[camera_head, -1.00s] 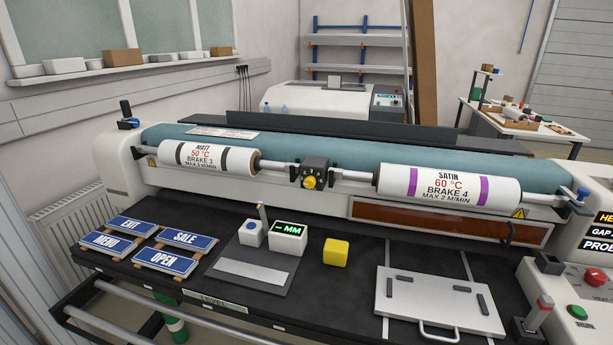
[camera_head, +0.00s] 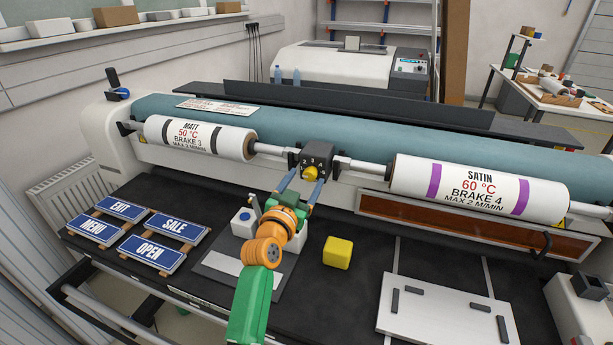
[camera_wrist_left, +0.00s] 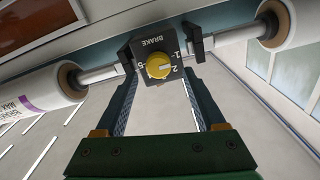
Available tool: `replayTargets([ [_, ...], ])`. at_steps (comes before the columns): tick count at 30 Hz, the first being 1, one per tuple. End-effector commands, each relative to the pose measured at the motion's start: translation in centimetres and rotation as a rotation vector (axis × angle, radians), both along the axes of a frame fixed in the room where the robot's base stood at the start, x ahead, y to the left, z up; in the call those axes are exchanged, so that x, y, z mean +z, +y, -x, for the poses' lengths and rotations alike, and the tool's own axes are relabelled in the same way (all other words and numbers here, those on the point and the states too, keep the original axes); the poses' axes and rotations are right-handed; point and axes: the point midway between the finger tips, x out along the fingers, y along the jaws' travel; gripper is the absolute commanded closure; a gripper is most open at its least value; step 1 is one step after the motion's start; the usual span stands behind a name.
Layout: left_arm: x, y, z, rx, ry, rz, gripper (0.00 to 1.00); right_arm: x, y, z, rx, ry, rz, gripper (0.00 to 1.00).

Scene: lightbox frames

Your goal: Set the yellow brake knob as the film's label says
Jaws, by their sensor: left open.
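The yellow brake knob (camera_head: 310,173) sits on a dark block (camera_head: 318,157) between two film rolls. My left gripper (camera_head: 301,181) is open, with its fingers reaching up towards the knob from the front. In the left wrist view the knob (camera_wrist_left: 158,65) lies ahead between the open fingers (camera_wrist_left: 160,85), with no visible contact. That view shows the block upside down, with BRAKE and numbers around the knob; its exact setting is unclear. The left roll (camera_head: 200,138) reads MATT, 50 °C, BRAKE 3. The right roll (camera_head: 478,188) reads SATIN, 60 °C, BRAKE 4. My right gripper is out of view.
Blue signs reading EXIT, SALE, MENU and OPEN (camera_head: 150,250) lie at the left of the dark table. A yellow cube (camera_head: 337,253) stands right of my left arm. A white plate with dark pads (camera_head: 440,325) lies farther right. The display is hidden behind my arm.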

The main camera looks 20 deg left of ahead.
Motion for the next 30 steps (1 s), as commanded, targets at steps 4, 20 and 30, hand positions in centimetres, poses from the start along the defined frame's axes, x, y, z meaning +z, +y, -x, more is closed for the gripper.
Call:
replayTargets([
  [4,0.01,0.00,-1.06,0.000,0.001,-0.001,0.28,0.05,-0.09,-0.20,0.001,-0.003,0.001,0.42],
  [20,-0.05,-0.02,-1.23,0.000,0.002,0.000,0.96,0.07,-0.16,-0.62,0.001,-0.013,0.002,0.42],
  [30,-0.03,-0.04,-1.23,0.000,0.001,-0.036,1.00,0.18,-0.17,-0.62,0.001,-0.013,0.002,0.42],
])
